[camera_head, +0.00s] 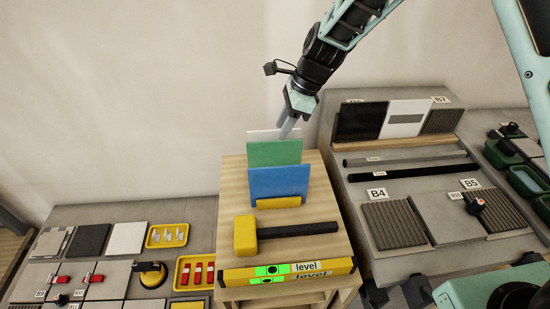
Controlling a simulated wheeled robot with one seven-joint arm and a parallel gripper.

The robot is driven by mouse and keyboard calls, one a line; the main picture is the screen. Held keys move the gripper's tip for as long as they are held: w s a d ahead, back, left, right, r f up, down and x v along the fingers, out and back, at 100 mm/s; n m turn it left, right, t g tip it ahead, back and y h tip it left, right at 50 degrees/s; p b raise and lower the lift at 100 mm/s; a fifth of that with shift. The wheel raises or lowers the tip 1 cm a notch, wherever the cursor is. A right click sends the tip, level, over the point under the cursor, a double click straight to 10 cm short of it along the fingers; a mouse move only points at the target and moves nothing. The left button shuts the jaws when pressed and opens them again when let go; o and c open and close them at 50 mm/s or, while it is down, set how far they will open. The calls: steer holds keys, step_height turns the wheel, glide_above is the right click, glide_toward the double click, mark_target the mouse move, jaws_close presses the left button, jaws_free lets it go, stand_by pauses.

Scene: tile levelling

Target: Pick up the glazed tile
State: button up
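Three upright tiles stand one behind another on a wooden stand (232,190): a blue tile (278,184) in front, a green tile (273,153) behind it, and a white tile (262,134) at the back, mostly hidden. I cannot tell which one is the glazed tile. My gripper (287,130) points down at the top right edge of the green and white tiles. The fingers overlap in this view, so their opening and any contact with a tile are unclear.
A yellow mallet (245,236) and a yellow level (290,271) lie in front of the tiles. A sloped grey rack (345,130) with boards and bars stands at right. A lower grey bench (95,213) with tiles, clips and yellow trays is at left.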

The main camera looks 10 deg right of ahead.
mark_target(275, 144)
steer(key=p+x, duration=0.1)
steer(key=x, duration=0.2)
steer(key=p+x, duration=0.1)
steer(key=x, duration=0.2)
steer(key=shift+w, duration=0.25)
steer(key=shift+a+f, duration=0.1)
steer(key=shift+f, duration=0.2)
steer(key=shift+f, duration=0.25)
jaws_close()
